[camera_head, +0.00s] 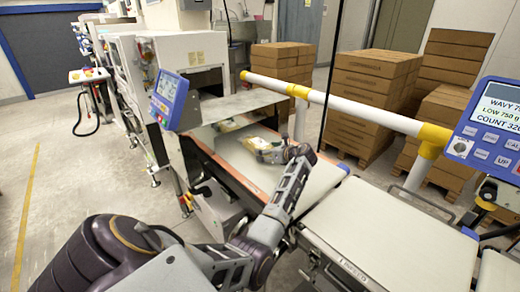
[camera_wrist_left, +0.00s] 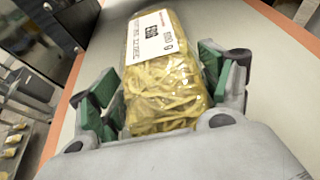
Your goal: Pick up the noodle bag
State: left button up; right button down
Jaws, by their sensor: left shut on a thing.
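The noodle bag (camera_wrist_left: 162,92) is a clear bag of yellow noodles with a white printed label. It fills the middle of the left wrist view, between the green-padded fingers of my left gripper (camera_wrist_left: 156,82). The fingers are shut on its two sides. In the head view the bag (camera_head: 256,143) is at the belt (camera_head: 238,160), with my left gripper (camera_head: 272,153) at its near right end. I cannot tell whether the bag touches the belt. My right gripper is not in view.
Another bag (camera_head: 228,125) lies farther back on the belt. A white and yellow rail (camera_head: 340,104) runs across behind the belt. A blue display (camera_head: 169,99) stands left, another (camera_head: 492,125) right. Cardboard boxes (camera_head: 362,105) stand behind. The near right platform (camera_head: 395,240) is bare.

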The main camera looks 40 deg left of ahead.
aim_at(262, 144)
pick_arm(q)
jog(key=shift+f, duration=0.2)
jog(key=shift+c, duration=1.2)
jog(key=shift+r, duration=0.1)
